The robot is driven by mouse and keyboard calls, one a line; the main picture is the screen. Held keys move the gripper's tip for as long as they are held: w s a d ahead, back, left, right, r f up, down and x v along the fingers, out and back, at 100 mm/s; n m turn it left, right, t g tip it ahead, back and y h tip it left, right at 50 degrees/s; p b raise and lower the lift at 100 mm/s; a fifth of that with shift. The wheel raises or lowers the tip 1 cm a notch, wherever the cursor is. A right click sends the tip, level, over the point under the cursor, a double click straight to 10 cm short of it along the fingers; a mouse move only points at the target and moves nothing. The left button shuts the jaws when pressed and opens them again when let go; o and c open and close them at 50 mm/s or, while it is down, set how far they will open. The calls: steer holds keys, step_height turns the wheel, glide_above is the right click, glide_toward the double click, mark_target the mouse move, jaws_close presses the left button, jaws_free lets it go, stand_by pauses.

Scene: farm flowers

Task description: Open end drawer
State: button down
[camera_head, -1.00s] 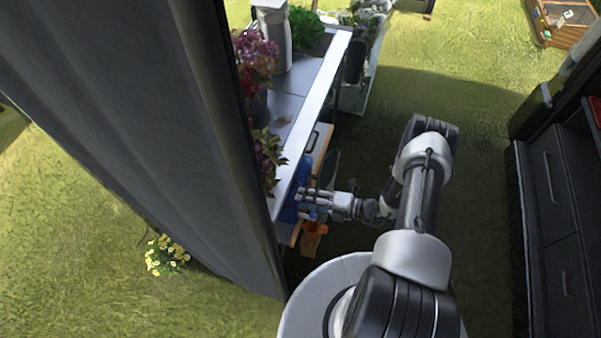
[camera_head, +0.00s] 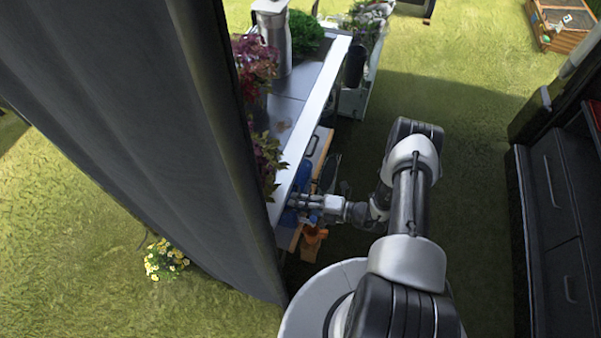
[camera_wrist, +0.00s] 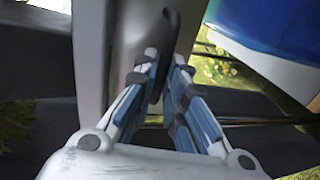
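In the wrist view a dark curved handle (camera_wrist: 171,28) stands out from a pale grey drawer front (camera_wrist: 135,28). My gripper (camera_wrist: 166,62) has its two fingers drawn close together, one on each side of the handle, and looks shut on it. In the head view my gripper (camera_head: 294,202) reaches left under the front edge of a long white-edged table (camera_head: 318,95). The drawer and its handle are hidden there by the table top and plants. I see no clear gap of an open drawer.
A blue container (camera_wrist: 275,25) is close right of the fingers. An orange pot (camera_head: 312,240) sits low by the gripper. A dark curtain-like panel (camera_head: 150,130) blocks the left. A black drawer cabinet (camera_head: 555,190) stands right. Grass between is clear.

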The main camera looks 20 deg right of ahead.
steer(key=shift+r, duration=0.3)
stand_by(0.4)
